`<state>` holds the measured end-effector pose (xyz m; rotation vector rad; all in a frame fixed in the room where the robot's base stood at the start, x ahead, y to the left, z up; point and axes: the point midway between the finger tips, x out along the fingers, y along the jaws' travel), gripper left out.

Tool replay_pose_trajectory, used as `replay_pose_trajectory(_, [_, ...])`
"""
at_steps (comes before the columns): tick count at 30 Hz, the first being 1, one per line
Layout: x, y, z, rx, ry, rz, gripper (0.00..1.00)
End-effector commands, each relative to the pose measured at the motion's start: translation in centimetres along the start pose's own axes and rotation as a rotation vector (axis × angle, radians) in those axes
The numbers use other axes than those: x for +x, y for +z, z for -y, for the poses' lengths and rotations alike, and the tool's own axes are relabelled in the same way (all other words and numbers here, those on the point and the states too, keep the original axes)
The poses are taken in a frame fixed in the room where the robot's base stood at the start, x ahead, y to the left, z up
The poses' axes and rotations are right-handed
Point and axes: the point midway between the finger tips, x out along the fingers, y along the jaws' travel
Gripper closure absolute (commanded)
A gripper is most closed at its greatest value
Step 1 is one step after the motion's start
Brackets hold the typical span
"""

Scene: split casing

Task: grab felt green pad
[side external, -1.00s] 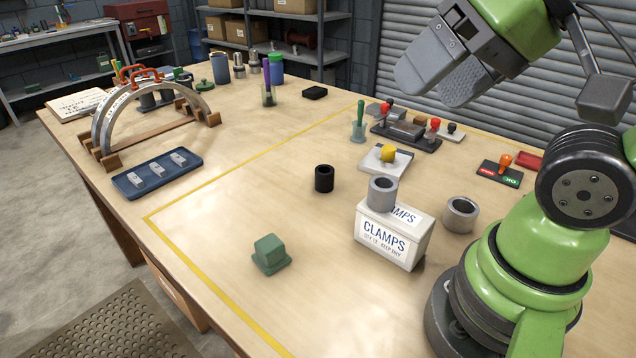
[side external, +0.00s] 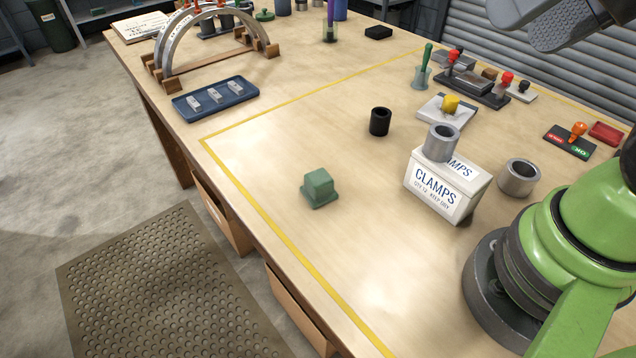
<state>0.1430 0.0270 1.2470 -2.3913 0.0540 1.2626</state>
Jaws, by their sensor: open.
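The green pad (side external: 320,188) is a small green block with a wider flat base. It sits upright on the bare table, inside the yellow line, left of the white CLAMPS box. My gripper (side external: 548,30) is open, at the top right edge of the picture, high above the table and well apart from the pad. Only the lower parts of its grey fingers show; the rest is cut off by the frame.
The CLAMPS box (side external: 440,192) carries a grey ring (side external: 441,143); another grey ring (side external: 518,178) stands beside it. A black ring (side external: 380,122) stands behind the pad. A blue tray (side external: 215,99) lies at the left. The table around the pad is clear.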

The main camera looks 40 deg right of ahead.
Motion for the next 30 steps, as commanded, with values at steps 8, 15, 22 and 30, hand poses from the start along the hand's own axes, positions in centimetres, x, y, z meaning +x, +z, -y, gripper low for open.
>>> replay_pose_trajectory(8, [0.0,0.0,0.0,0.000,0.000,0.000,0.15])
replay_pose_trajectory(15, [0.7,-0.9,0.5,-0.004,0.014,0.038,0.15])
replay_pose_trajectory(22, [5.3,-4.5,2.4,-0.029,0.084,0.185,0.15])
replay_pose_trajectory(30, [14.7,-6.0,4.5,-0.081,0.186,0.362,0.15])
